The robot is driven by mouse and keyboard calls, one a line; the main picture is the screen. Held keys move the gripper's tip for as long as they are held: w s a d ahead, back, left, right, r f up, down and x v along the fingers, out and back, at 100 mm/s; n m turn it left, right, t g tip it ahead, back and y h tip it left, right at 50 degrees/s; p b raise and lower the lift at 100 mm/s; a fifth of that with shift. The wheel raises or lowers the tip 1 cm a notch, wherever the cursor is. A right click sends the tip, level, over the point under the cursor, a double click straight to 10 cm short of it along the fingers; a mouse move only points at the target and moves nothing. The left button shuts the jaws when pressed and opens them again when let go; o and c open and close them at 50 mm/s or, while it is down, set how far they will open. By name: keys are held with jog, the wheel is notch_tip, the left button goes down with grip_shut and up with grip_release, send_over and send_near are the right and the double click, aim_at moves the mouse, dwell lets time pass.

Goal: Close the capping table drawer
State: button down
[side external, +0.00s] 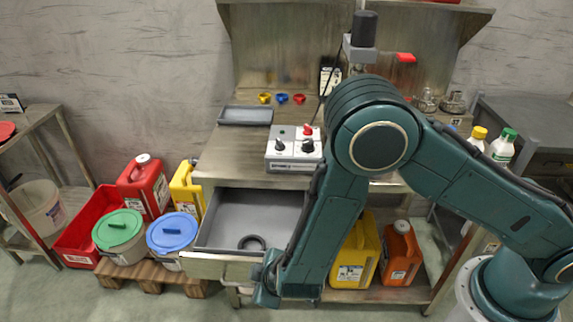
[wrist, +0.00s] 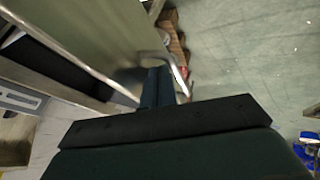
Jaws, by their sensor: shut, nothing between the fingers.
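The capping table (side external: 225,165) stands against the wall with its drawer (side external: 270,205) pulled open. The drawer is grey inside and holds a black ring (side external: 252,242). Its pale metal front panel (side external: 205,266) faces the camera, and my arm covers the right part of it. My gripper (wrist: 160,80) is shut and empty. In the wrist view, its fingers are close to the curved metal handle (wrist: 180,72) on the outside of the drawer front (wrist: 85,30). I cannot tell whether they touch. In the side view, my gripper (side external: 266,280) is low in front of the drawer.
A control box (side external: 293,150) and a grey tray (side external: 246,115) sit on the tabletop. Green-lidded (side external: 118,228) and blue-lidded (side external: 173,232) buckets stand left of the drawer. Yellow (side external: 357,255) and orange (side external: 400,255) jugs are on the lower shelf. Floor in front is clear.

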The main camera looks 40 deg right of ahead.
jog(key=shift+w+d, duration=0.1)
send_over(272, 222)
dwell(0.7)
jog(key=shift+r, duration=0.15)
jog(key=v, duration=0.9)
jog(key=shift+s+r, duration=0.25)
dwell(0.3)
jog(key=s+a+r, duration=0.1)
jog(key=s+a, duration=0.2)
jog(key=a, duration=0.3)
jog(key=shift+s+a+g, duration=0.3)
jog(key=shift+a+g, duration=0.05)
jog(key=shift+g, duration=0.05)
